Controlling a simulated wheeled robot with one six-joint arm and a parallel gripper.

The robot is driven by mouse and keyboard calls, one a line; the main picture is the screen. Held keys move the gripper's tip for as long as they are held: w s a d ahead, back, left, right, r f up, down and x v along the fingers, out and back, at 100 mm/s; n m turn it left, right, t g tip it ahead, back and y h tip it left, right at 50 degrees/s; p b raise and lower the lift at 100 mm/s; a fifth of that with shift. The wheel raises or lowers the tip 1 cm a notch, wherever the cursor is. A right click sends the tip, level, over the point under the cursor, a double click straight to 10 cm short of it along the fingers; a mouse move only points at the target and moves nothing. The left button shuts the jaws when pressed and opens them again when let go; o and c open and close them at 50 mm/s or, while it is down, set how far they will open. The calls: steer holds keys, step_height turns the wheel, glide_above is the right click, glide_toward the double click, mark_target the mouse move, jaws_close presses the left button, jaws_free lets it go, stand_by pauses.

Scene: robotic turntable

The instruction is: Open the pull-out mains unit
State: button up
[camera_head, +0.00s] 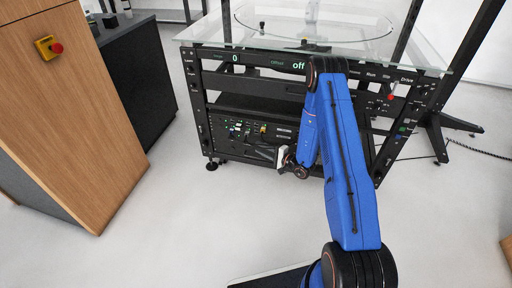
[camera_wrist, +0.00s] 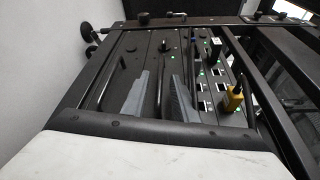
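The lower black panel (camera_head: 236,136) under the turntable carries sockets, green lights and pull handles; I take the mains unit to be in it. It appears flush with the frame in the head view. In the wrist view a dark bar handle (camera_wrist: 160,78) stands out from the panel. My gripper (camera_head: 268,154) is at the panel's lower right in the head view. In the wrist view its two grey fingers (camera_wrist: 158,98) are apart, with the handle between them in the picture. Whether the handle lies fully between the fingertips, or touches them, I cannot tell.
A yellow plug (camera_wrist: 233,98) sits in the panel to the right of the fingers, near a black cable. The glass turntable top (camera_head: 330,40) overhangs the rack. A wooden cabinet (camera_head: 60,110) with a red emergency button (camera_head: 57,48) stands left. The floor (camera_head: 180,215) in front is clear.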

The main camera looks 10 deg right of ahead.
steer(key=shift+x, duration=1.8)
steer(key=shift+c, duration=0.2)
jaws_close()
